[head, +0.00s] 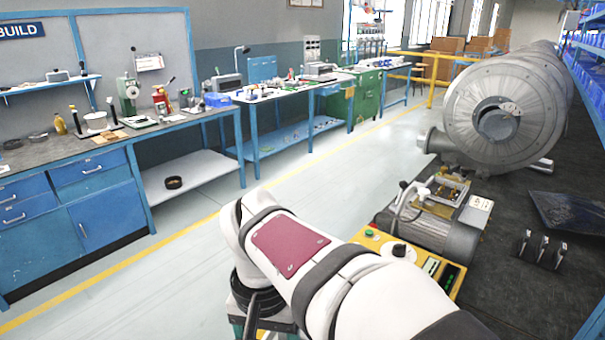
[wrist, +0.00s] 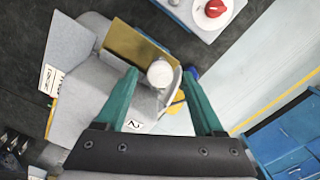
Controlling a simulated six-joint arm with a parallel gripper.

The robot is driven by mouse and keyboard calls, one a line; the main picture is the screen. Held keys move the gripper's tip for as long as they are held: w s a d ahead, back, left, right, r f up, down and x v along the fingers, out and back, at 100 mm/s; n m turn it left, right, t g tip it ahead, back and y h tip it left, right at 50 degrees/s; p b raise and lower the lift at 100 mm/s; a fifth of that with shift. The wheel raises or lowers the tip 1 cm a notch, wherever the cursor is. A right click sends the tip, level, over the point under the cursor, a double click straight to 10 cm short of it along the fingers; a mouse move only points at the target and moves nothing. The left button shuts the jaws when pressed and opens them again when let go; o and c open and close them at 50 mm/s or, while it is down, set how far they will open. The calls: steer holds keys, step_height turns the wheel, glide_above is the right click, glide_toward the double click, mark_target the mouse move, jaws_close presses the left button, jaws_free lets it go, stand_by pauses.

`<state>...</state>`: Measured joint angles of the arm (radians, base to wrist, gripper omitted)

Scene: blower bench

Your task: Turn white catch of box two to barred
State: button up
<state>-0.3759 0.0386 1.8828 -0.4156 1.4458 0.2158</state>
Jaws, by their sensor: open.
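In the wrist view, my gripper (wrist: 159,74) is open, with teal fingers on either side of a white round knob (wrist: 160,73), probably the white catch. The fingertips look apart from it, but I cannot tell the height between them. The knob sits on a grey box (wrist: 100,105) beside a brass-coloured plate (wrist: 128,48). A small white plate that seems to read 2 (wrist: 135,124) lies near the left finger. The catch's setting cannot be read. My gripper is not visible in the head view.
A red knob (wrist: 213,8) sits on a pale panel at the top of the wrist view. In the head view, a grey motor (head: 432,222) and a large blower housing (head: 505,110) stand on the dark bench at right. Open floor (head: 330,175) lies left of it.

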steer(key=m, duration=0.8)
step_height(320, 180, up, 16)
steer(key=m, duration=0.1)
steer(key=s+d+f+n+y, duration=0.1)
steer(key=s+d+f+n, duration=0.25)
steer(key=s+f, duration=0.55)
steer(key=s+d+f+n+y, duration=0.1)
steer(key=s+d+f+n, duration=0.2)
steer(key=s+d+f, duration=0.55)
steer(key=w+d+r+n, duration=0.2)
steer(key=w+r, duration=0.3)
steer(key=w, duration=0.4)
steer(key=w+d+r+n+h, duration=0.1)
steer(key=w+d+r, duration=0.2)
steer(key=w+r, duration=0.3)
steer(key=w+d+r+n+h, duration=0.1)
steer(key=w+r, duration=0.5)
steer(key=w, duration=0.8)
steer(key=d+n, duration=0.1)
steer(key=d, duration=0.1)
steer(key=shift+w+d+n, duration=0.25)
steer(key=shift+d+n, duration=0.05)
steer(key=shift+n, duration=0.05)
steer(key=shift+s+r, duration=0.1)
steer(key=shift+r, duration=0.05)
